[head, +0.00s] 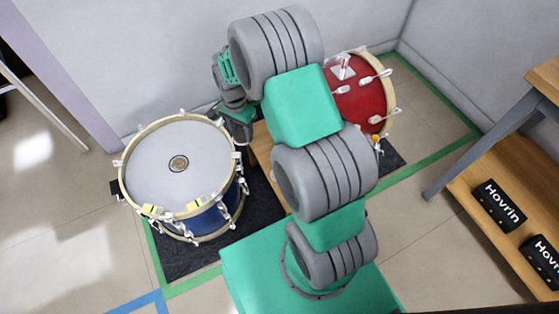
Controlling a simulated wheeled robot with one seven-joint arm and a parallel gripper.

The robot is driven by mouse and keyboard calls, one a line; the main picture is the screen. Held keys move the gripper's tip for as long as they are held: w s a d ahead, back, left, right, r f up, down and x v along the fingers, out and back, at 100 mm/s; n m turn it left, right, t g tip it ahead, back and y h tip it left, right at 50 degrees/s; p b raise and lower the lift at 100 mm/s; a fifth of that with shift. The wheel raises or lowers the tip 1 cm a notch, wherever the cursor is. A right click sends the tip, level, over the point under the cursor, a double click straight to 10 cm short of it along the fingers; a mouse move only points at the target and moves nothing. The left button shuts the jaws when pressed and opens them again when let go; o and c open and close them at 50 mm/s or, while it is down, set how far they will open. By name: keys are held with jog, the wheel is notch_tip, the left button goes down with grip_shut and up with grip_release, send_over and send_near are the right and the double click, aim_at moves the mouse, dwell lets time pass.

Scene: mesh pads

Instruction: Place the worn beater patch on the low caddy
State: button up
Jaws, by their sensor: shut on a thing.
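A small round dark patch (179,163) with a pale centre lies in the middle of the white head of the blue drum (214,221); I cannot tell whether it is the worn beater patch. My gripper (240,132) points down just past the drum's upper right rim, partly hidden by my own arm. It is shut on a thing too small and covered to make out. A low wooden piece (263,150) shows between the drums, mostly behind my arm; I cannot tell whether it is the low caddy.
A red drum (358,104) stands beyond my arm against the wall. Yellow pieces (195,205) sit on the blue drum's near rim. A wooden shelf (480,215) with black Hovrin boxes (499,206) is at right. Floor (440,250) is clear between shelf and base.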

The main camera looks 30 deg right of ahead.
jog(key=b, duration=0.6)
send_over(265, 133)
jog(key=f, duration=1)
jog(key=shift+s+a+f, duration=0.15)
jog(key=shift+s+a, duration=0.15)
jog(key=shift+a, duration=0.05)
jog(key=shift+w+d+f+b, duration=0.15)
jog(key=shift+f+b, duration=0.35)
jog(key=shift+f, duration=0.55)
jog(key=shift+w+d+f+b, duration=0.15)
jog(key=shift+f+b, duration=0.3)
jog(key=shift+f, duration=0.55)
jog(key=o, duration=1.3)
jog(key=shift+o, duration=0.2)
jog(key=shift+r, duration=0.1)
